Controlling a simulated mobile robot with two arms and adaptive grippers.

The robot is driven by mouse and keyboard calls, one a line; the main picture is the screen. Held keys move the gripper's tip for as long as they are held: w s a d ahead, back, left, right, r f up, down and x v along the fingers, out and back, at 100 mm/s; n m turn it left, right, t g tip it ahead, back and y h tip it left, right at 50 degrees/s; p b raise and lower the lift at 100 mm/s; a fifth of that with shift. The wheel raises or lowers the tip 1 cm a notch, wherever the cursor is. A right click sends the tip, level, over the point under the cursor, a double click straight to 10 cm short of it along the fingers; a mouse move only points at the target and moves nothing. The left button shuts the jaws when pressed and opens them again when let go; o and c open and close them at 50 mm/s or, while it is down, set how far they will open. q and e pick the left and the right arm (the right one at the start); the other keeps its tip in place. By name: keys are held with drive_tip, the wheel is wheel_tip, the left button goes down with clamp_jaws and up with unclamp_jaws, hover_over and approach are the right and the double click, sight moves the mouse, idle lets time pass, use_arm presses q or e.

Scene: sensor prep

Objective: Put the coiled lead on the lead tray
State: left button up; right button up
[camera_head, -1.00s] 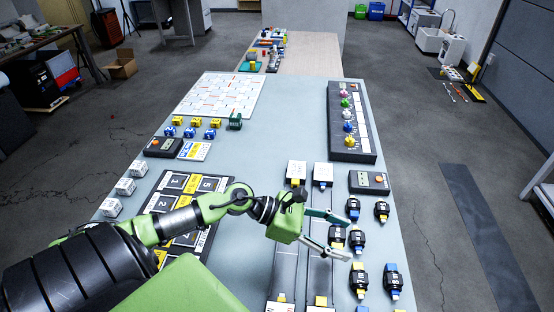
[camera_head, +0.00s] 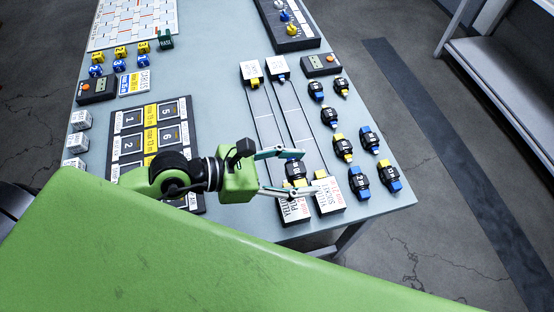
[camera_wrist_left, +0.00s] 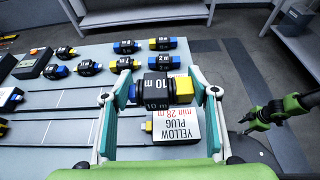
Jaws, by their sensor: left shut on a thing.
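My left gripper (camera_head: 278,172) is shut on a coiled lead (camera_head: 293,169), which has a black body and a yellow end. In the left wrist view the lead (camera_wrist_left: 155,90) reads "10 m" and sits between the two fingers. It is over the near end of the two marked lanes (camera_head: 280,125), close to the label block reading "YELLOW PLUG min 28 m" (camera_wrist_left: 176,127). I cannot tell whether it touches the surface. Which surface is the lead tray is not clear. In the left wrist view my right arm (camera_wrist_left: 270,110) shows at the right; its fingers are unclear.
Several other coiled leads (camera_head: 342,147) stand to the right of the lanes. A second label block (camera_head: 327,196) is beside the first. A black numbered board (camera_head: 128,145) lies left of the lanes. The table's near right edge (camera_head: 385,212) is close.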

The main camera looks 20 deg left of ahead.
use_arm(q)
drive_tip(key=b, duration=0.3)
hover_over(281, 165)
drive_tip(key=f, duration=0.7)
drive_tip(key=shift+s+d+f, duration=0.15)
drive_tip(key=shift+s+d, duration=0.1)
drive_tip(key=f, duration=0.3)
drive_tip(key=shift+w+a, duration=0.25)
drive_tip(key=shift+w, duration=0.05)
drive_tip(key=shift+f, duration=0.45)
drive_tip(key=shift+f, duration=0.1)
drive_tip(key=o, duration=1.1)
